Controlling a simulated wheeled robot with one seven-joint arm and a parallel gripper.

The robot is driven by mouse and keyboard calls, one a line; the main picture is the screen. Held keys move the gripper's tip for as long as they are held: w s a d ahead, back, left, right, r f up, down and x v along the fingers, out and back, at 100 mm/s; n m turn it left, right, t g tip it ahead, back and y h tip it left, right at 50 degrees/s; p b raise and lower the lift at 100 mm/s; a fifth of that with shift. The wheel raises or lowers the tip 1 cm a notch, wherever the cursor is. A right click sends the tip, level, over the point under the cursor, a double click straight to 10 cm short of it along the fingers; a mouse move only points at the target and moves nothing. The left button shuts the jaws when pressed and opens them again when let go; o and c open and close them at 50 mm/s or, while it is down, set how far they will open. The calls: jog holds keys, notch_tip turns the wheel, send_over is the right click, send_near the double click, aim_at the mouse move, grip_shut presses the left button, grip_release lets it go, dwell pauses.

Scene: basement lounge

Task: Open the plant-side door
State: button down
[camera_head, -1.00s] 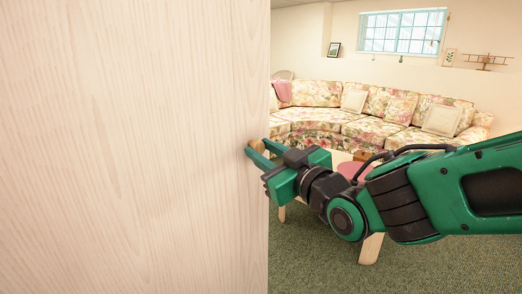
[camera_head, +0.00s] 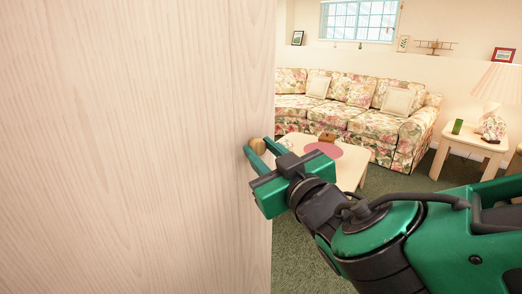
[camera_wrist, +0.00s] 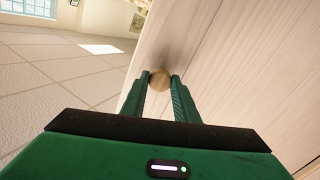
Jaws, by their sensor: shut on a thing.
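The door (camera_head: 130,150) is a pale wood-grain panel that fills the left half of the head view. It also shows at the right of the wrist view (camera_wrist: 225,75). Its round wooden knob (camera_head: 257,146) is near the door's right edge, and it shows between the fingers in the wrist view (camera_wrist: 160,79). My green gripper (camera_head: 260,150) is shut on the knob, one finger on each side. A strip of the room shows past the door's edge. No plant is clearly visible.
Beyond the door are a low table (camera_head: 352,165), a floral sofa (camera_head: 350,118) and a side table (camera_head: 470,143) with a lamp (camera_head: 497,85). Green carpet (camera_head: 300,250) lies open beside the door's edge. My arm spans the lower right.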

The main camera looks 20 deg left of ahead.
jog(key=shift+w+d+h, duration=0.25)
jog(key=shift+w+h, duration=0.05)
jog(key=shift+w, duration=0.15)
jog(key=c, duration=1.4)
grip_release()
jog(key=shift+s+a, duration=0.15)
jog(key=shift+s, duration=0.05)
jog(key=v, duration=0.7)
jog(key=shift+d, duration=0.3)
jog(key=shift+s+a+x, duration=0.15)
jog(key=shift+x, duration=1.65)
jog(key=shift+s+a+x, duration=0.1)
jog(key=shift+a+x, duration=0.05)
jog(key=shift+x, duration=1.65)
jog(key=shift+d, duration=0.15)
